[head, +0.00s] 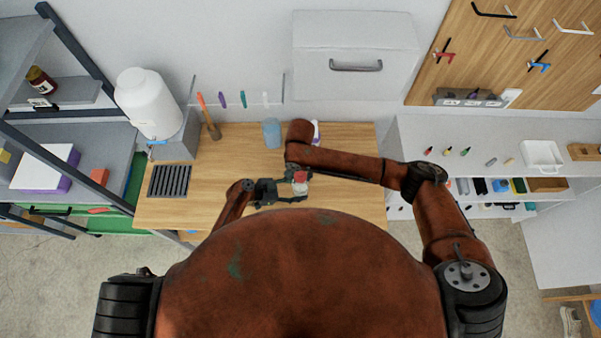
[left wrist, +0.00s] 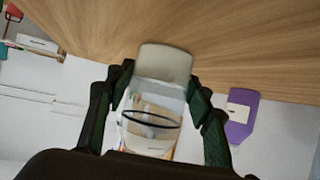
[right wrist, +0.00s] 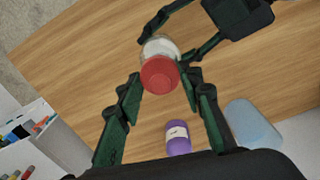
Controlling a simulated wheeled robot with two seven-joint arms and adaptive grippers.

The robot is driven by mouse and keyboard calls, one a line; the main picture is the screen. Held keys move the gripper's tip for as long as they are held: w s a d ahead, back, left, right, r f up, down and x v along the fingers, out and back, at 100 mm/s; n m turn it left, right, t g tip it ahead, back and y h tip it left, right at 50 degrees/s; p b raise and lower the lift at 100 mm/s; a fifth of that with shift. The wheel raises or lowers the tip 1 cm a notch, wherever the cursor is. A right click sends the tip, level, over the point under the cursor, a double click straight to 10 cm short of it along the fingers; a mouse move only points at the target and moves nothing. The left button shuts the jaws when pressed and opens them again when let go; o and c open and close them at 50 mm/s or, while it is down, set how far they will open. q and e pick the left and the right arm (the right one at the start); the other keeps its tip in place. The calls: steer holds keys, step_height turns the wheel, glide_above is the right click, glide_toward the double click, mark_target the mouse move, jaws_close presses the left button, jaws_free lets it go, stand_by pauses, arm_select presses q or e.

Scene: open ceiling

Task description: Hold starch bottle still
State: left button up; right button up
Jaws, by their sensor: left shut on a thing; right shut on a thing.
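The starch bottle (head: 300,189) has a clear body and a red cap; it is over the wooden table at the middle of the head view. My left gripper (head: 283,193) is shut on the bottle's body from the left. The left wrist view shows the clear body (left wrist: 152,115) between the two fingers. My right gripper (right wrist: 160,80) is shut on the red cap (right wrist: 158,75) from above, with a fingertip on either side. The right arm partly hides the bottle in the head view. I cannot tell whether the bottle touches the table.
A purple bottle (right wrist: 178,138) and a blue cup (head: 271,133) stand at the back of the wooden table (head: 235,150). A white dispenser (head: 148,103) and a dark grate (head: 169,181) are at the left. The table's left part is mostly clear. Shelves (head: 480,135) stand right.

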steer(key=shift+f, duration=0.8)
stand_by(1.1)
steer(key=o, duration=0.8)
steer(key=shift+o, duration=0.5)
steer(key=o, duration=0.4)
steer(key=shift+r, duration=0.15)
steer(key=shift+r, duration=2.9)
